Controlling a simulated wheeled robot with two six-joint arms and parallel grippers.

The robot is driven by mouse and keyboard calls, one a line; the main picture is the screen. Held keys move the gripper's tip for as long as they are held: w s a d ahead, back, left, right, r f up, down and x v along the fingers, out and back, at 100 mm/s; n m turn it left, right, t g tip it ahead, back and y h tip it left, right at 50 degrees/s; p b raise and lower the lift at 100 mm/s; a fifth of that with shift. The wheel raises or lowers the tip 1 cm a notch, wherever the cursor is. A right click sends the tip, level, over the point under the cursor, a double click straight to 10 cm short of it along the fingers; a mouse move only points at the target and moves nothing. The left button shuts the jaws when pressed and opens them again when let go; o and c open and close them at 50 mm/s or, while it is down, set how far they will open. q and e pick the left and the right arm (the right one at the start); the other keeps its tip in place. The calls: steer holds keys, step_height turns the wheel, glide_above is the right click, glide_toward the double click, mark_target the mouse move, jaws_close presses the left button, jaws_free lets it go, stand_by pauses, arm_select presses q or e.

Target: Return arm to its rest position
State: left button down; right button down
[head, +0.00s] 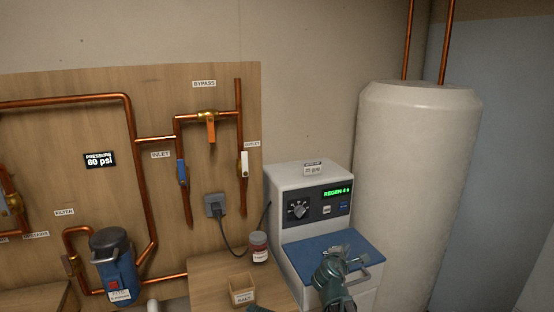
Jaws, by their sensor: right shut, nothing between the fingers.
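My right gripper (347,257) is at the lower right of the head view, in front of the white water softener (290,190) and over its blue lid (310,248). Its jaws are shut and hold nothing. I cannot tell whether it touches the lid. Only the end of this arm shows; the rest is below the picture edge.
A jar (258,247) and a small open box (242,290) stand on a wooden surface (205,268) left of the softener. A tall tank (415,180) stands behind to the right. Copper pipes, valves and a blue filter housing (118,270) line the wooden panel (60,130).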

steer(key=s+a+f+m+g+y+p, duration=0.1)
steer(key=s+a+m+g, duration=0.3)
steer(key=s, duration=0.6)
steer(key=s+a+f+m+g+y+p, duration=0.2)
steer(key=s+a+f+m+g+p, duration=0.1)
steer(key=s, duration=0.8)
steer(key=s+a+f+m+g+y+p, duration=0.2)
steer(key=s+a+f+m+g, duration=0.2)
steer(key=s+a, duration=0.5)
steer(key=s+m+g, duration=0.2)
steer(key=shift+s+m, duration=0.2)
steer(key=shift+m, duration=0.2)
